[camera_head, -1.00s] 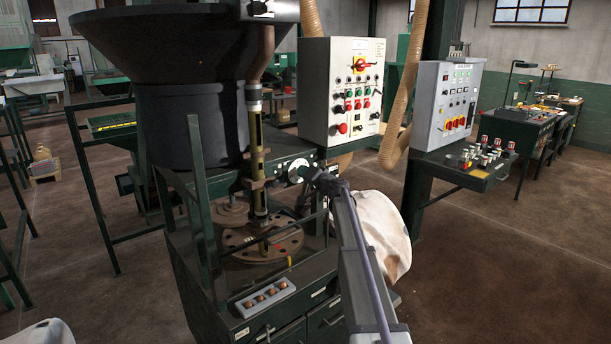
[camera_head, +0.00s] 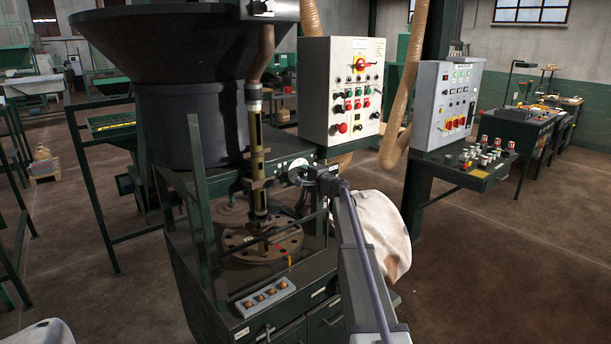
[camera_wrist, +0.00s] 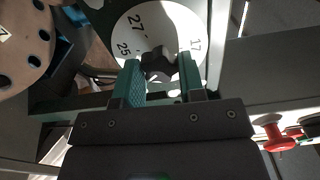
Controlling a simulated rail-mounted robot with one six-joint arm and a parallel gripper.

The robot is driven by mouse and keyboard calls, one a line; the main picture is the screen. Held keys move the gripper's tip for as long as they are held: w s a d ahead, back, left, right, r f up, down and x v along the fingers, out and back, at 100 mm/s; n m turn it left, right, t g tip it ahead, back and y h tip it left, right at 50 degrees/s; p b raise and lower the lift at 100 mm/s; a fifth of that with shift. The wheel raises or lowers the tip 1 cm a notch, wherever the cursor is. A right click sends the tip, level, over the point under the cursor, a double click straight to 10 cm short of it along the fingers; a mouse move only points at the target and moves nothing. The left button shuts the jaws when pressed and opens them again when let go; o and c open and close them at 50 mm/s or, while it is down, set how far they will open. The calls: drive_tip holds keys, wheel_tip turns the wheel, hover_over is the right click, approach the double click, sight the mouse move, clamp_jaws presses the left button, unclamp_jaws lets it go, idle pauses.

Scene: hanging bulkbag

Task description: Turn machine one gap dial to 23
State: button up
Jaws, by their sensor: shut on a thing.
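The gap dial (camera_wrist: 140,32) is a round white disc with black numbers; 27, 25 and 17 can be read in the wrist view. No 23 shows, and part of the face is hidden by my fingers. A dark lobed knob (camera_wrist: 158,63) sits at its middle. My gripper (camera_wrist: 160,74) has its two teal fingers shut on this knob, one on each side. In the head view the dial (camera_head: 297,168) is a small pale disc on the green machine, and my gripper (camera_head: 312,175) meets it from the right.
A brown plate with holes (camera_head: 263,246) lies left of the dial, below an upright brass-coloured tube (camera_head: 257,165). A red button (camera_wrist: 272,132) shows at the lower right of the wrist view. A control box (camera_head: 343,90) stands behind. The floor at right is open.

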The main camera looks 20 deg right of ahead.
drive_tip(key=shift+m, duration=0.3)
drive_tip(key=o, duration=0.9)
drive_tip(key=shift+s, duration=0.1)
drive_tip(key=v, duration=1)
drive_tip(key=shift+s+d, duration=0.1)
drive_tip(key=shift+s, duration=0.15)
